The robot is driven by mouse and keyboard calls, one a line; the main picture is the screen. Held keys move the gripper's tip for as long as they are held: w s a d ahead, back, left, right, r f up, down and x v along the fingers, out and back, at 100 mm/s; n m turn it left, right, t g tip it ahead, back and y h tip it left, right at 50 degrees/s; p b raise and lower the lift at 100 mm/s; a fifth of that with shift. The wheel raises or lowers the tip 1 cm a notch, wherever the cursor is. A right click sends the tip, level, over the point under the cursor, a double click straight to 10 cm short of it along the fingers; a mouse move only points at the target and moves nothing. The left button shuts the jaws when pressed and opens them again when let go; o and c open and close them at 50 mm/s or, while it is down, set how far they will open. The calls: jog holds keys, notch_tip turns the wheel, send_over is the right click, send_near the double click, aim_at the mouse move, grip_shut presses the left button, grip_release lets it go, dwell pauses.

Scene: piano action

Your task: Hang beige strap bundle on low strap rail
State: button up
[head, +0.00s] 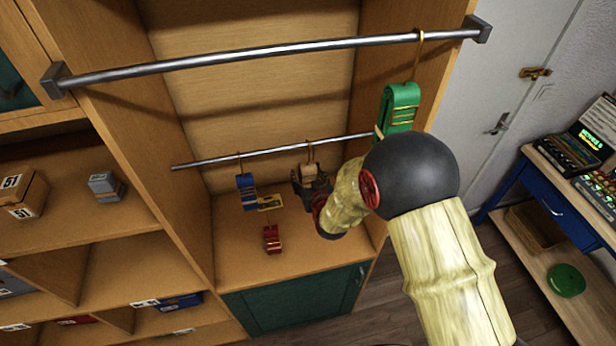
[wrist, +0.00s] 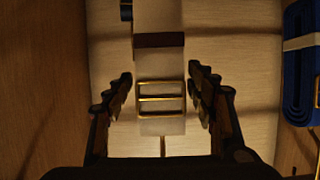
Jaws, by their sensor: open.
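The beige strap bundle (head: 308,170) hangs below the low strap rail (head: 272,151) by a thin gold hook, right of the blue bundle. My gripper (head: 311,183) is open at the bundle, with its dark fingers partly covering it. In the wrist view the pale bundle (wrist: 159,122), with a brown band and gold buckle bars, lies between the two open fingertips (wrist: 161,82). Gaps show on both sides of it. That view does not show the rail. My arm hides the rail's right end in the head view.
A blue strap bundle (head: 246,188) hangs close on the left; it also shows in the wrist view (wrist: 300,70). A red bundle (head: 272,239) is lower down. A green bundle (head: 400,106) hangs from the high rail (head: 270,51) beside my arm. Wooden cabinet walls flank the bay.

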jog(key=shift+s, duration=0.1)
jog(key=v, duration=1.2)
jog(key=shift+f, duration=0.1)
jog(key=s+d+f+g+h+b, duration=0.1)
jog(key=s+d+f+g+h, duration=0.15)
jog(key=s+f+g, duration=0.6)
jog(key=s+d+r+m+t+h+b, duration=0.1)
jog(key=s+d+r+m+b, duration=0.2)
jog(key=s+d+b, duration=1.2)
jog(key=s+r+b, duration=0.1)
jog(key=s+b, duration=0.2)
jog(key=b, duration=0.7)
jog(key=shift+d, duration=0.4)
